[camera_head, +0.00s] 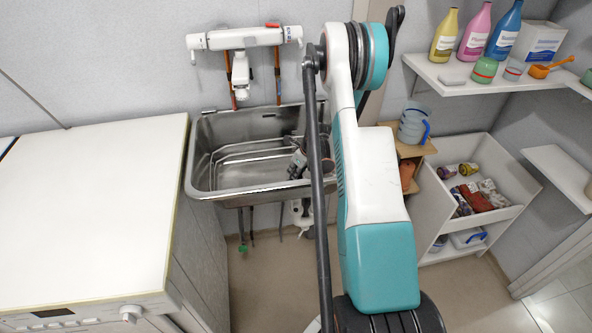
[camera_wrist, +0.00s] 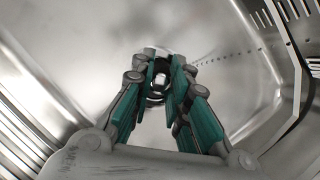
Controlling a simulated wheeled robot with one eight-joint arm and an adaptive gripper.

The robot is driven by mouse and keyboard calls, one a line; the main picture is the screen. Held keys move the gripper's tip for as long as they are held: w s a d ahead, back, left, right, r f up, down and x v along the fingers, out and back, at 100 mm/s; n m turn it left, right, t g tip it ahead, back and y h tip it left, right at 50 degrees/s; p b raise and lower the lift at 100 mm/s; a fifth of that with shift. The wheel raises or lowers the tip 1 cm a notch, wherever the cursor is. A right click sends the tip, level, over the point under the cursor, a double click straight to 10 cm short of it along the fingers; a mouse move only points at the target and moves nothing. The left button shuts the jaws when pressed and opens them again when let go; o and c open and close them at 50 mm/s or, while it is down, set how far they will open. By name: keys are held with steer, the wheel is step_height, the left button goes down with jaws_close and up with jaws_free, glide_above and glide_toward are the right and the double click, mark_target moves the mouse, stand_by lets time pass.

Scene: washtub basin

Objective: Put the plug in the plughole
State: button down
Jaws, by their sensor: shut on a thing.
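The metal washtub basin (camera_head: 215,140) hangs on the wall, and its smooth floor fills most of the wrist view (camera_wrist: 90,45). My gripper (camera_wrist: 160,75) points down into it, its teal-padded fingers closed around a small plug with a pale middle (camera_wrist: 161,79). Dark rounded edges show around and below the plug between the fingertips. I cannot tell whether they belong to the plug or to the plughole. A beaded chain (camera_wrist: 225,55) runs from near the fingertips to the upper right. In the head view my gripper (camera_head: 298,163) is at the basin's right side, partly behind my arm, and the plug is hidden.
A white tap (camera_head: 240,72) hangs above. A white-topped washing machine (camera_head: 80,210) stands left. Shelves with bottles (camera_head: 480,75) are at right.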

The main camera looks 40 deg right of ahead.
steer(key=c, duration=1.5)
jaws_free()
steer(key=shift+o, duration=0.2)
steer(key=shift+r, duration=0.15)
steer(key=v, duration=1.1)
steer(key=shift+s+r, duration=0.2)
steer(key=shift+r, duration=0.15)
